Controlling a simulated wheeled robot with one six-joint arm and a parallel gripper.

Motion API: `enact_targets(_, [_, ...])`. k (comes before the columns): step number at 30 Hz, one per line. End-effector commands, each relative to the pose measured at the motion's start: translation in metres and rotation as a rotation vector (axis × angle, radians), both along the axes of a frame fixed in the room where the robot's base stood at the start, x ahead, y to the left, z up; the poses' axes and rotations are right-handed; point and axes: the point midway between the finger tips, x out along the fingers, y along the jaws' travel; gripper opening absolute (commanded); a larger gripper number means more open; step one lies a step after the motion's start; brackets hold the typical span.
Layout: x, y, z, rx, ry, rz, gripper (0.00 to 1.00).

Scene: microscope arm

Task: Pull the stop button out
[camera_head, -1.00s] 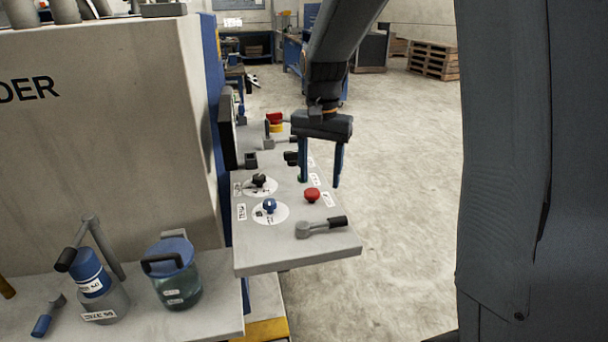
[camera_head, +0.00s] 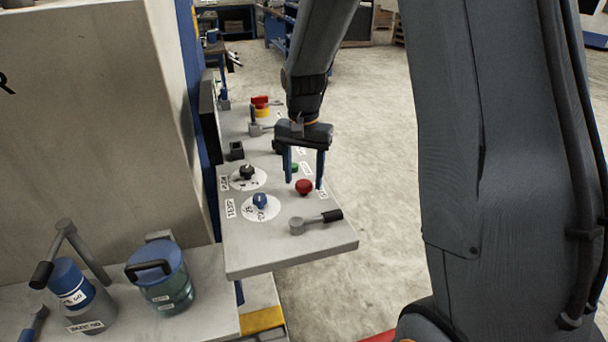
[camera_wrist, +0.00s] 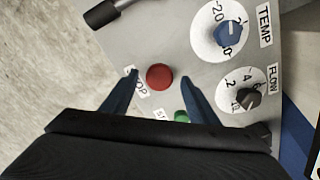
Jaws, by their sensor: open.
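The stop button is a red mushroom-shaped knob (camera_head: 304,187) on the grey control panel (camera_head: 285,255). In the wrist view the red button (camera_wrist: 159,77) lies between the tips of my fingers, beside a label partly reading "STOP" (camera_wrist: 137,84). My gripper (camera_head: 306,182) is open, pointing down over the panel, with a finger to each side of the button. In the wrist view the gripper (camera_wrist: 160,76) shows a gap between each finger and the button. How far the tips are above the panel is hard to tell.
A green button (camera_wrist: 182,117) sits close to one finger. A blue TEMP dial (camera_wrist: 229,34), a black FLOW dial (camera_wrist: 248,98) and a black-handled lever (camera_head: 318,221) are nearby. Open floor lies right of the panel.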

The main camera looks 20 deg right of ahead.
Motion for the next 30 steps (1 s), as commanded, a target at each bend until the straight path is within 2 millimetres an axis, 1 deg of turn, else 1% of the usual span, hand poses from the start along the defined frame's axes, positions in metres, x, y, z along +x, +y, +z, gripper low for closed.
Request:
enact_targets(3, [0.0, -0.001, -0.005, 0.0, 0.0, -0.001, 0.54])
enact_targets(10, [0.0, -0.002, -0.005, -0.001, -0.001, -0.003, 0.54])
enact_targets(17, [0.0, -0.002, -0.005, 0.0, 0.0, -0.003, 0.15])
enact_targets(18, [0.0, -0.002, -0.005, 0.0, 0.0, -0.003, 0.09])
enact_targets(20, [0.0, -0.002, -0.005, 0.0, 0.0, -0.003, 0.0])
enact_targets(24, [0.0, -0.002, -0.003, 0.0, 0.0, -0.004, 0.0])
enact_targets(30, [0.0, -0.002, 0.011, 0.0, 0.0, -0.004, 0.0])
